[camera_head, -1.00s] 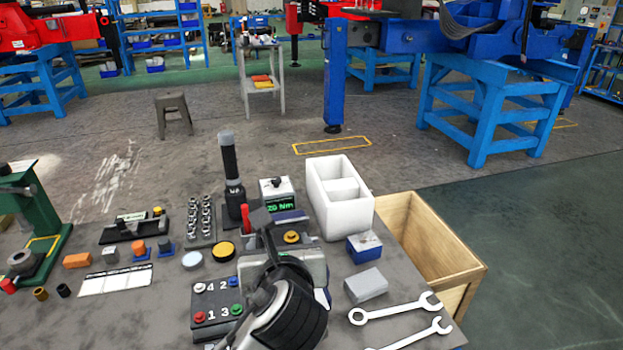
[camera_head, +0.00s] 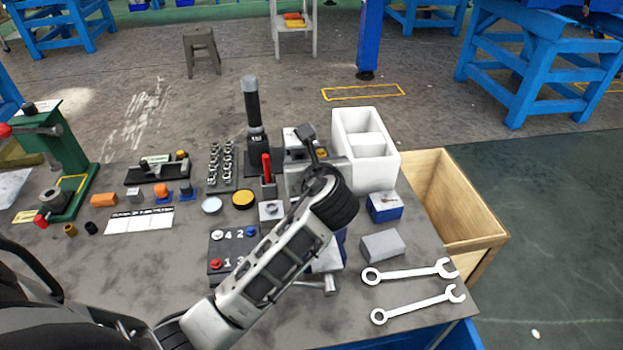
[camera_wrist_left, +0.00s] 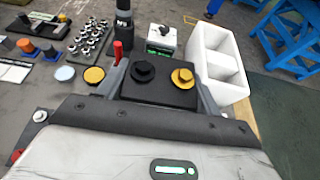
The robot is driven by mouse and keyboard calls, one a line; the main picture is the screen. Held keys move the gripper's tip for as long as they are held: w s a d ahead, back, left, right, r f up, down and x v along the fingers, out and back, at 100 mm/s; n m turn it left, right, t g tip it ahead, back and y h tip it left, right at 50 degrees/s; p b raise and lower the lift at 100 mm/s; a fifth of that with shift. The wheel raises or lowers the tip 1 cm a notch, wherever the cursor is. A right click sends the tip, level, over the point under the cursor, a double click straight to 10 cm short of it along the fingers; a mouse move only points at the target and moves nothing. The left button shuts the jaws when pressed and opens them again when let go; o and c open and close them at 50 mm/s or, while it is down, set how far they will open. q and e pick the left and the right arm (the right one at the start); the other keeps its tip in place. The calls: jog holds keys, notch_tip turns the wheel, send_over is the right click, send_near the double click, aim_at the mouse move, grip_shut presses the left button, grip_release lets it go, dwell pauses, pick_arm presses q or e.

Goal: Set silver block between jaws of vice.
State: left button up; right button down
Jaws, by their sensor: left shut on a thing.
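My left gripper (camera_head: 312,160) hangs over the table in front of the white two-part bin. In the left wrist view it is shut on a dark box (camera_wrist_left: 160,84) with a black knob and a yellow knob on top. A silver-grey block (camera_head: 382,246) lies flat on the table right of my arm, apart from the gripper. A blue and metal device with a bar handle (camera_head: 330,284), which looks like the vice, is mostly hidden behind my left arm; its jaws cannot be made out. My right gripper is out of view.
The white bin (camera_head: 364,140) and a blue box with a grey top (camera_head: 384,207) stand at the right. Two wrenches (camera_head: 410,272) lie near the front right edge. A wooden crate (camera_head: 455,205) stands beside the table. A button board (camera_head: 232,250) lies left of my arm.

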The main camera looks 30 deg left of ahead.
pick_arm(q)
jog(key=w+f, duration=0.1)
jog(key=w+a+f, duration=0.1)
jog(key=f, duration=0.1)
jog(key=shift+w+a+f+b, duration=0.15)
jog(key=shift+w+f+b, duration=0.05)
jog(key=shift+w+b, duration=0.15)
jog(key=shift+w+a+f, duration=0.1)
jog(key=shift+w+f, duration=0.15)
jog(key=shift+f, duration=0.05)
notch_tip(320, 180, down, 3)
jog(key=shift+w+f+b, duration=0.1)
jog(key=shift+f+b, duration=0.1)
jog(key=shift+b, duration=0.1)
jog(key=o, duration=1.4)
jog(key=shift+f, duration=0.15)
